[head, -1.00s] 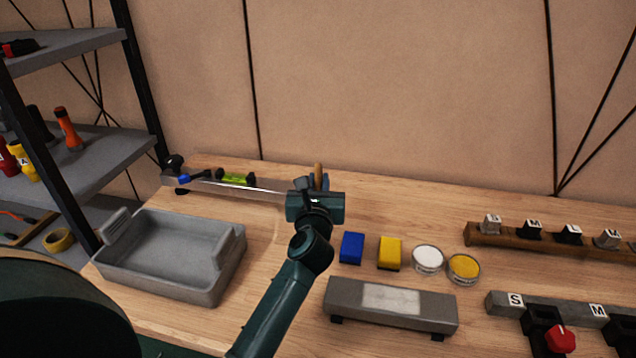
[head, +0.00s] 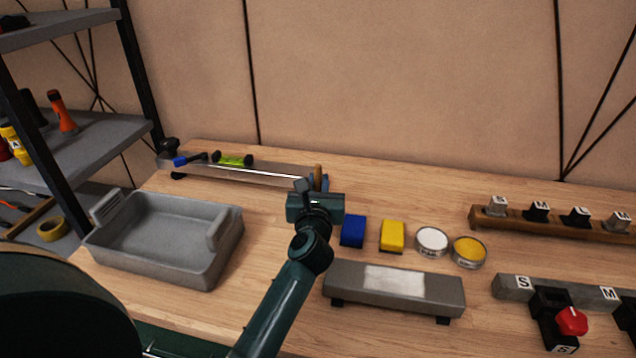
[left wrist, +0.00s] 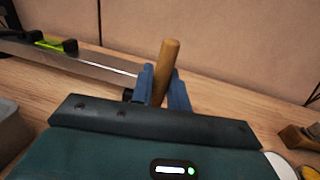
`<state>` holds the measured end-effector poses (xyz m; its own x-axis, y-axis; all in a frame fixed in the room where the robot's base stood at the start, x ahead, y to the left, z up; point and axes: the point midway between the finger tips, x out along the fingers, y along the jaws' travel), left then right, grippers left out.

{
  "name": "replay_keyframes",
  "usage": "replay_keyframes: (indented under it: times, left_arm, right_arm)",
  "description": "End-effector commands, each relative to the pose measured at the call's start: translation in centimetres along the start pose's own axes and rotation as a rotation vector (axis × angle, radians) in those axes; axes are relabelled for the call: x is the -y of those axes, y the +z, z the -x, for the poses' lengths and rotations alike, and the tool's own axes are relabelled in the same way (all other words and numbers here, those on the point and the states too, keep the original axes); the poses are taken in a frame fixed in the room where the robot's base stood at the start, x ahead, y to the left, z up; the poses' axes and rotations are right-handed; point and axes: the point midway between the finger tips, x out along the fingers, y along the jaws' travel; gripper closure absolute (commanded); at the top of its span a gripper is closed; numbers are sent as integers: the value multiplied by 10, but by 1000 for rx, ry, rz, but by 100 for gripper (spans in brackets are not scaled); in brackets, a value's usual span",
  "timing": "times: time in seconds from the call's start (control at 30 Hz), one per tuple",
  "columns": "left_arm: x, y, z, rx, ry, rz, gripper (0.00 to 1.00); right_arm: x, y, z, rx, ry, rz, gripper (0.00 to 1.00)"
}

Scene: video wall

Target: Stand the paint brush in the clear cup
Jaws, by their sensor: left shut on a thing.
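My left gripper (head: 319,183) is over the middle of the wooden bench, with its blue fingers shut on the paint brush (head: 318,172). Only the brush's tan wooden handle shows, rising nearly upright above the fingers. In the left wrist view the handle (left wrist: 168,62) leans slightly right between the fingers (left wrist: 164,88). Its lower end is hidden by my gripper. I cannot see the clear cup in either view. My right gripper is not in view.
A grey tray (head: 150,267) stands at the left. A metal rail (head: 265,174) with a green level (head: 235,160) lies behind. Blue (head: 353,232) and yellow (head: 392,236) blocks, two round tins (head: 432,241) and a grey bar (head: 345,284) are right of my arm.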

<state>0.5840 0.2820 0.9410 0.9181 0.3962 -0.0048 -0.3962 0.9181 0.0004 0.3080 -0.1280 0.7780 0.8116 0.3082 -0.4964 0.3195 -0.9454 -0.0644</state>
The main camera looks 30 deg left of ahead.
Motion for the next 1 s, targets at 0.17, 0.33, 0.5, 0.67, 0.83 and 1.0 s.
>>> replay_keyframes:
  times: [0.17, 0.33, 0.5, 0.67, 0.83, 1.0]
  left_arm:
    - [0, 0, 0, 0, 0, 0, 100]
    - [0, 0, 0, 0, 0, 0, 72]
    - [0, 0, 0, 0, 0, 0, 58]
    - [0, 0, 0, 0, 0, 0, 58]
    - [0, 8, 0, 1, 1, 2, 58]
    - [0, 40, 0, 4, 1, 3, 58]
  right_arm:
    - [-1, -1, 0, -2, 3, -4, 64]
    - [-1, -1, 0, -3, 7, -8, 64]
    - [-1, -2, -1, -4, 8, -11, 64]
    - [-1, -1, -1, -3, 8, -11, 64]
    - [-1, -4, 1, -1, 9, -8, 64]
    - [-1, -13, 7, 5, 14, 13, 64]
